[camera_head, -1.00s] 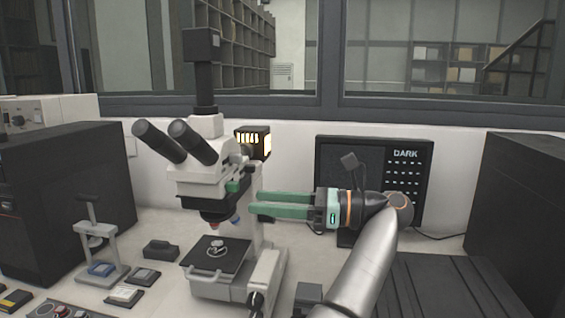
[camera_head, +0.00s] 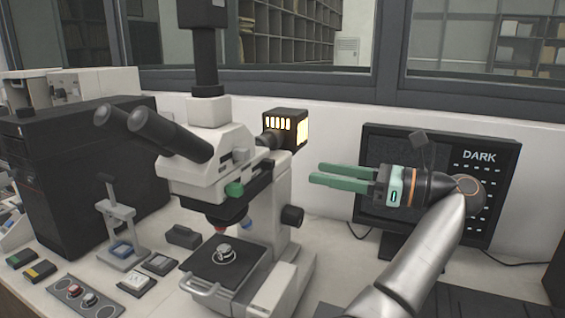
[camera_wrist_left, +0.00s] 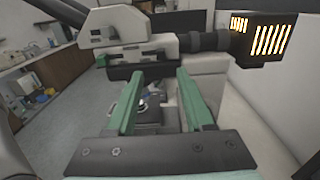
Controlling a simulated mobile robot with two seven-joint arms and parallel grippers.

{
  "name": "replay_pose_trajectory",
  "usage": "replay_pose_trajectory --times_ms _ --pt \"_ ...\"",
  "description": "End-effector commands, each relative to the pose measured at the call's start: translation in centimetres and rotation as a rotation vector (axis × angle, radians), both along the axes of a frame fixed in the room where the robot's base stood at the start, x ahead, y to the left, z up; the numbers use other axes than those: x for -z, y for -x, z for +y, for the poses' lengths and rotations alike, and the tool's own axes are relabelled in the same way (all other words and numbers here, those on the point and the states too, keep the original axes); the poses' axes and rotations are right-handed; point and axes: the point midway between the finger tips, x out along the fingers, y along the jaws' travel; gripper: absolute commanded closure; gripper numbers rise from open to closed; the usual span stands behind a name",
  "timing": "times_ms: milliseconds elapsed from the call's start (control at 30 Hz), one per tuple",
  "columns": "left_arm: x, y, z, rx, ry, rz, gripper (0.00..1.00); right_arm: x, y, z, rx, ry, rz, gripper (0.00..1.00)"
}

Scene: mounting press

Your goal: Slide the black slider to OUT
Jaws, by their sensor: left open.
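A white microscope (camera_head: 216,150) with black eyepieces stands on the bench left of my left gripper. A dark bar on the side of its head (camera_head: 260,179), behind a green knob (camera_head: 235,189), looks like the black slider. A dark bar across the microscope also shows in the left wrist view (camera_wrist_left: 140,57). I cannot read any IN or OUT mark. My left gripper (camera_head: 317,172) is open and empty, right of the microscope head and apart from it. Its green fingers (camera_wrist_left: 160,76) point at the microscope in the left wrist view. My right gripper is not in view.
A lit lamp housing (camera_head: 286,129) sticks out behind the microscope. A monitor reading DARK (camera_head: 478,157) stands behind my left arm. A black focus knob (camera_head: 292,215) is below the fingers. A small press (camera_head: 118,225) and trays are at the left.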

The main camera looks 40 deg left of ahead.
Motion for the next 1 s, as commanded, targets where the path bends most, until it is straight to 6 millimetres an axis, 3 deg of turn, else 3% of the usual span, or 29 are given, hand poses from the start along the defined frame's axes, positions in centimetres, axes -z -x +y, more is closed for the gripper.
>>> replay_pose_trajectory --times_ms 300,500,933,1000 --pt "-0.2 1.8 5.6 -0.004 0.0 0.001 0.47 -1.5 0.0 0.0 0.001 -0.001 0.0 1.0" --pt "-0.1 2.6 8.2 -0.001 0.0 0.001 0.47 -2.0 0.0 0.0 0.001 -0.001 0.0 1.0" --pt "0.0 2.9 9.2 0.0 0.002 0.002 0.47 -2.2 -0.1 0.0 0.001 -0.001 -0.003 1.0" --pt "0.0 2.9 9.2 0.0 0.002 0.002 0.54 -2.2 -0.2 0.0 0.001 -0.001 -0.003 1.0"
